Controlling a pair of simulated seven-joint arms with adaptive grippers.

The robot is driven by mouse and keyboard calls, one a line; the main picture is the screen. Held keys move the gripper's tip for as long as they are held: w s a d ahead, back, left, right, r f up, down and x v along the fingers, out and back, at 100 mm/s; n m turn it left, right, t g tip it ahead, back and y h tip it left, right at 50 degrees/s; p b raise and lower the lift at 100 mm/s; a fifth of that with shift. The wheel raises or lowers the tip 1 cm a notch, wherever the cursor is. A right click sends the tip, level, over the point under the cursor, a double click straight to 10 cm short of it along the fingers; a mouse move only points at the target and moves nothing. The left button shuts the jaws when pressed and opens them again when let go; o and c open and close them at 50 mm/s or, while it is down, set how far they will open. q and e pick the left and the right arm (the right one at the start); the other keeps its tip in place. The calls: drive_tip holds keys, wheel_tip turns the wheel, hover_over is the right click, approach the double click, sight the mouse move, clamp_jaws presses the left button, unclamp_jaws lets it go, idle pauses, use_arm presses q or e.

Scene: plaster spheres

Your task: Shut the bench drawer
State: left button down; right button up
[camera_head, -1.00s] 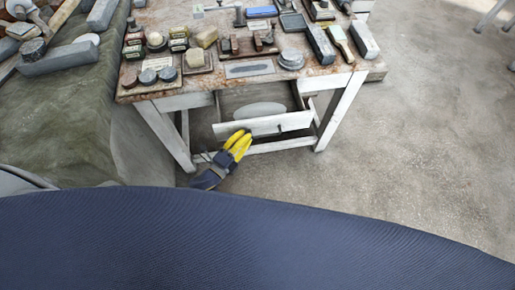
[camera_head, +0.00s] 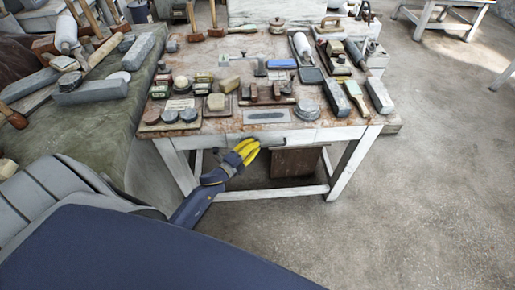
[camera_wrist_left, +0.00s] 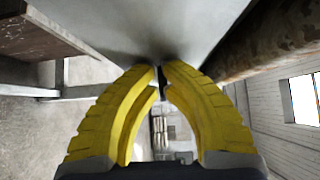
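The bench (camera_head: 225,133) has a stained brown top and white legs. Its drawer (camera_head: 300,138) shows only its pale front, which looks flush with the bench frame under the top; no open interior shows. My left gripper (camera_head: 256,146) is at the left part of this front, with its yellow fingers brought together and nothing seen between them. In the left wrist view the fingertips (camera_wrist_left: 162,68) are at a pale smooth surface, the drawer front (camera_wrist_left: 140,25), seemingly touching it. My right gripper is not in view.
Stones, bottles, brushes and small tools crowd the bench top. A brown wooden panel or box (camera_head: 297,162) shows beneath the drawer. A cloth-covered table (camera_head: 95,115) with stone blocks stands at left. The concrete floor (camera_head: 430,190) at right is clear.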

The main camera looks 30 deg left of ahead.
use_arm(q)
drive_tip(key=shift+a, duration=0.1)
drive_tip(key=s+d+v, duration=0.1)
drive_tip(key=d+v, duration=0.2)
drive_tip(key=v, duration=1)
drive_tip(key=s+a+f+n+g+y, duration=0.2)
drive_tip(key=s+f+n+g, duration=0.3)
drive_tip(key=f, duration=0.9)
drive_tip(key=s+a+f+n+g+y, duration=0.15)
drive_tip(key=s+f+n, duration=0.55)
drive_tip(key=f, duration=0.7)
drive_tip(key=s+d+f+n+g, duration=0.1)
drive_tip(key=s+d+f+g, duration=0.2)
drive_tip(key=s+f, duration=0.3)
drive_tip(key=s+d+f+n+g, duration=0.2)
drive_tip(key=s+f, duration=0.4)
drive_tip(key=s, duration=0.6)
drive_tip(key=s+d+f+n+g, duration=0.1)
drive_tip(key=s+d+f+g, duration=0.3)
drive_tip(key=s, duration=0.6)
drive_tip(key=shift+f+n+g, duration=0.35)
drive_tip(key=shift+f+n, duration=0.05)
drive_tip(key=shift+f, duration=0.95)
